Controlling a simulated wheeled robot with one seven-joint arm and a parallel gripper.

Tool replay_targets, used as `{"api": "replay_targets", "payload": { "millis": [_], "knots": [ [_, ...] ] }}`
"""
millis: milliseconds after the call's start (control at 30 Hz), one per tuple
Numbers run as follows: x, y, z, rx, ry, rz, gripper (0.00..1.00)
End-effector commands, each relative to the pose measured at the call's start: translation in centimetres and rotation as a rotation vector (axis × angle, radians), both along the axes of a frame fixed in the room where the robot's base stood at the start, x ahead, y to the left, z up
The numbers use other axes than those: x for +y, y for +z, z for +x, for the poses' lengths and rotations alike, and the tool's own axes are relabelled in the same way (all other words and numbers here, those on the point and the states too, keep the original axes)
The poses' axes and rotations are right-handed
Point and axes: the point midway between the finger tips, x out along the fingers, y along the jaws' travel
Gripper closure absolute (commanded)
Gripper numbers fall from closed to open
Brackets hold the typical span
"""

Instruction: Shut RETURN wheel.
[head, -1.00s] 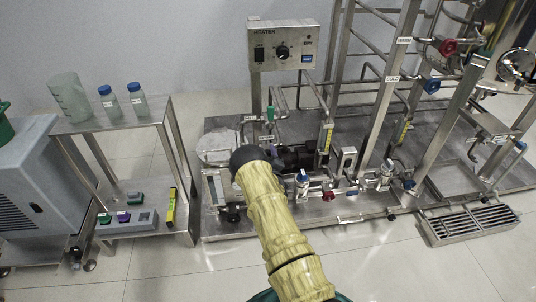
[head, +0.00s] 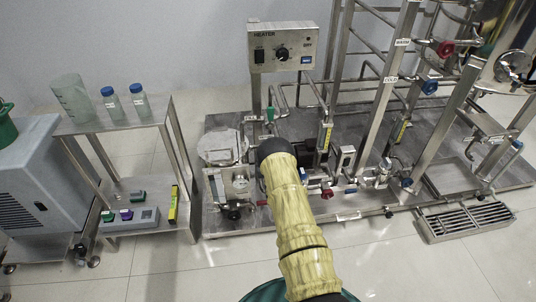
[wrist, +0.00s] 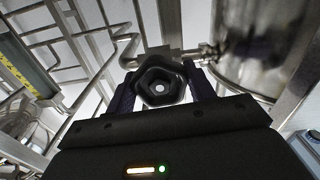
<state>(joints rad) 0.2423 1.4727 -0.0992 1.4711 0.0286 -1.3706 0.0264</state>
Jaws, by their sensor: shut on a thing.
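In the wrist view my gripper (wrist: 161,78) is shut on a dark, lobed hand wheel (wrist: 160,88) with a pale round centre. One finger is on each side of the wheel. No RETURN label is readable in either view, so I cannot tell its name from the pictures. How far the wheel is turned does not show. In the head view my yellow-sleeved arm reaches into the steel skid (head: 350,215) and hides the gripper and the wheel.
A HEATER box (head: 283,47) stands above the skid. A red wheel (head: 445,48) and a blue wheel (head: 430,87) sit on the frame at right. Pipes and posts crowd the arm's right. A steel side table (head: 150,118) with bottles stands at left.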

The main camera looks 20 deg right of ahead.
Motion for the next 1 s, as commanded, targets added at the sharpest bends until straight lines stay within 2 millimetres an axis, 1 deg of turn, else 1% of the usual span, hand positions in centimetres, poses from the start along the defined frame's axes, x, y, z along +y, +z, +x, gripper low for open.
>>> {"api": "replay_targets", "payload": {
  "millis": [100,300,733,767,833,867,1000],
  "knots": [
    [-0.06,-0.23,-0.16,-0.010,-0.002,0.057,0.69],
    [0.03,-0.28,-0.14,-0.025,0.000,0.107,0.69],
    [0.12,-0.27,-0.10,-0.027,0.001,0.116,0.69],
    [0.12,-0.26,-0.10,-0.028,0.001,0.116,0.41],
    [0.10,-0.23,-0.08,-0.028,0.001,0.116,0.27],
    [0.09,-0.20,-0.08,-0.029,0.001,0.115,0.25],
    [0.05,-0.13,-0.05,-0.030,0.001,0.114,0.25]
  ]
}}
